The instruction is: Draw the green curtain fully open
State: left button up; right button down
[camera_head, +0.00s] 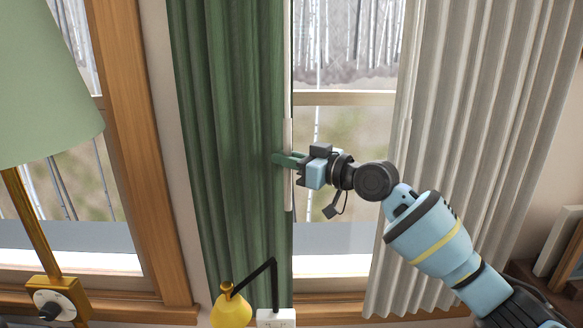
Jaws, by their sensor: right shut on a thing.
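The green curtain (225,130) hangs in vertical folds over the left part of the middle window. The fingertips are small and partly hidden by the gripper body. My left gripper is not in view.
A white curtain (480,130) hangs at the right, with bare window glass (345,150) between the two curtains. A green-shaded lamp (45,90) stands at the left.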

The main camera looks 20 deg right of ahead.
aim_at(244, 159)
jog(key=a, duration=0.5)
jog(key=shift+w+r+p, duration=0.15)
jog(key=shift+w+p, duration=0.2)
jog(key=shift+w, duration=0.05)
jog(key=a, duration=0.1)
jog(key=w, duration=0.1)
jog(key=a, duration=0.1)
jog(key=shift+w+a+f, duration=0.2)
jog(key=shift+w+a, duration=0.05)
jog(key=shift+a, duration=0.45)
jog(key=shift+w+a, duration=0.1)
jog(key=shift+a, duration=0.15)
jog(key=c, duration=1.8)
grip_release()
jog(key=o, duration=0.3)
jog(key=shift+a, duration=0.15)
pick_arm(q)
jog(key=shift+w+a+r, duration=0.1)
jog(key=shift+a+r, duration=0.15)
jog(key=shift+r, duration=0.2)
